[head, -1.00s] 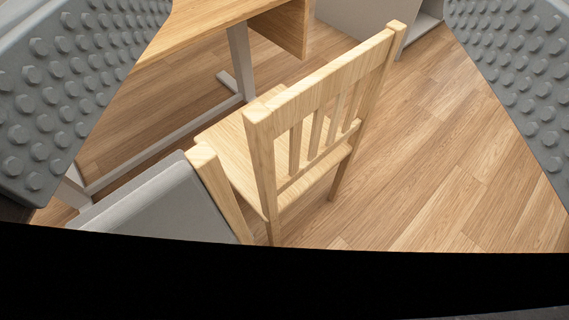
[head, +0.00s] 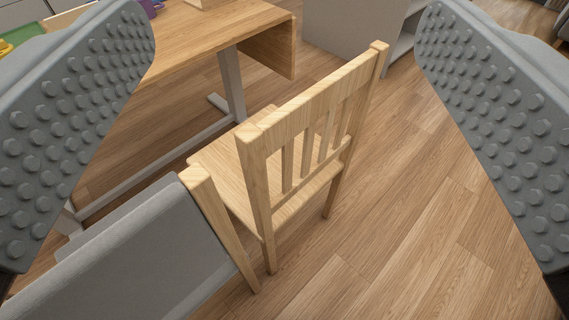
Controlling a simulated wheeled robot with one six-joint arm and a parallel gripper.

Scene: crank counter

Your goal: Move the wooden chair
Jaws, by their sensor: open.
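The wooden chair (head: 255,132) is pale wood with a slatted back. It stands upright on the floor in the middle of the head view, its back turned towards me and its seat towards the table. My gripper (head: 285,130) is open, with one grey studded finger at the left and one at the right of the view. The chair shows between the two fingers but appears farther off, and nothing is held. Part of the chair's seat is hidden behind its back.
A wooden table (head: 205,35) with a grey metal leg stands behind the chair. A grey padded seat with a wooden post (head: 140,255) is close at the lower left of the chair. A grey cabinet (head: 355,30) stands at the back. The wooden floor (head: 420,210) is clear to the right.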

